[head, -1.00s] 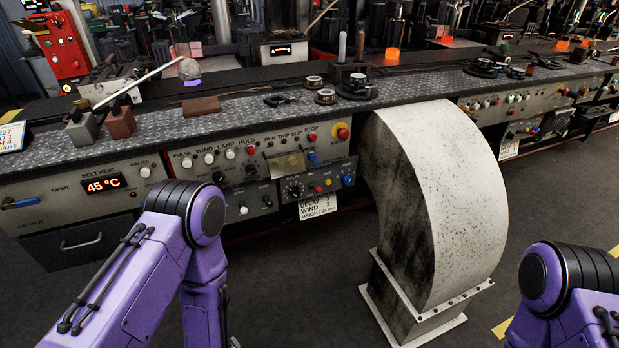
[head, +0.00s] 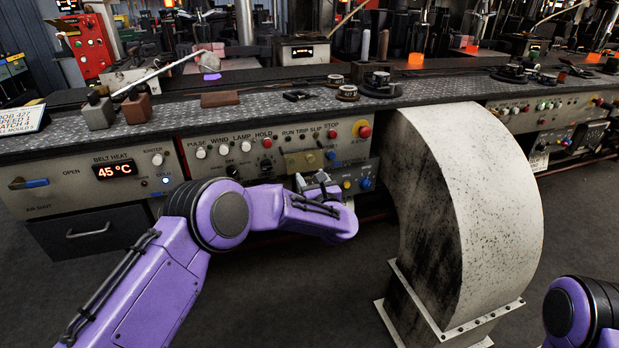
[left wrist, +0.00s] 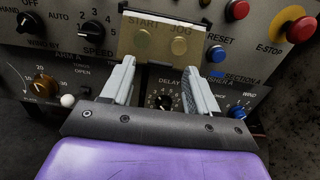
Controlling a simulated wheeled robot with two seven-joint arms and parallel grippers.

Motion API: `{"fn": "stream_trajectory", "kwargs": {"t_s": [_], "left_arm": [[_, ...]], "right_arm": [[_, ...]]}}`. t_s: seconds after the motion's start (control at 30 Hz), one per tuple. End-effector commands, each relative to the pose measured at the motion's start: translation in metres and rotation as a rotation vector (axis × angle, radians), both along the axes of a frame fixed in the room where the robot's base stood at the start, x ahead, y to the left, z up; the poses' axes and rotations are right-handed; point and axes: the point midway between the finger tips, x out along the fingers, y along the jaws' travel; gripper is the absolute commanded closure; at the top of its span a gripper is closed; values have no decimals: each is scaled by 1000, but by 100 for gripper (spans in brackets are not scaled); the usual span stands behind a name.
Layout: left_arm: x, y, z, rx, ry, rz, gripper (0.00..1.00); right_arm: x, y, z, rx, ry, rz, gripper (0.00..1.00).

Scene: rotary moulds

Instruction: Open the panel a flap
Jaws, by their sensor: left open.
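The panel flap (head: 303,162) is a small, see-through, yellowish cover on the front of the control panel, below the RUN, TRIP and SLIP labels. In the left wrist view the flap (left wrist: 162,38) hangs over two round buttons marked START and JOG, and looks closed. My left gripper (head: 314,182) is just below and in front of it. In the left wrist view the two fingers (left wrist: 158,75) are spread with nothing between them, their tips near the flap's lower edge. I cannot tell whether they touch it. My right gripper is out of view.
A red E-STOP button (left wrist: 301,29) and a blue RESET button (left wrist: 217,54) lie right of the flap. Knobs such as the delay dial (left wrist: 165,101) sit below. A large pale curved duct (head: 470,200) stands to the right. The floor in front is clear.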

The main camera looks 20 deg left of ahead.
Motion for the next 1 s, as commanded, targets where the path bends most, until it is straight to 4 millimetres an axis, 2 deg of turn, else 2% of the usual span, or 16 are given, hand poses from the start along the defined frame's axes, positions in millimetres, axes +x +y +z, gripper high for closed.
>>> {"fn": "stream_trajectory", "kwargs": {"t_s": [0.13, 0.4, 0.47, 0.5, 0.6, 0.83, 1.0], "left_arm": [[13, 8, -1, 2, 1, -1, 40], [15, 10, -1, 3, 3, -2, 40], [15, 10, -1, 3, 3, -2, 57], [15, 10, -1, 3, 3, -2, 70], [15, 10, -1, 3, 3, -2, 100], [14, 12, 1, -2, 11, 2, 100], [9, 23, 9, -32, 50, 18, 100]], "right_arm": [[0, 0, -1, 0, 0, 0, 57], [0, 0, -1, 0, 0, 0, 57], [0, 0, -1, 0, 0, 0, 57], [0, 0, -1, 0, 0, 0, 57], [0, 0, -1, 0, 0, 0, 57], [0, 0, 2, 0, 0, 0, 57], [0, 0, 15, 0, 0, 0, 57]]}}
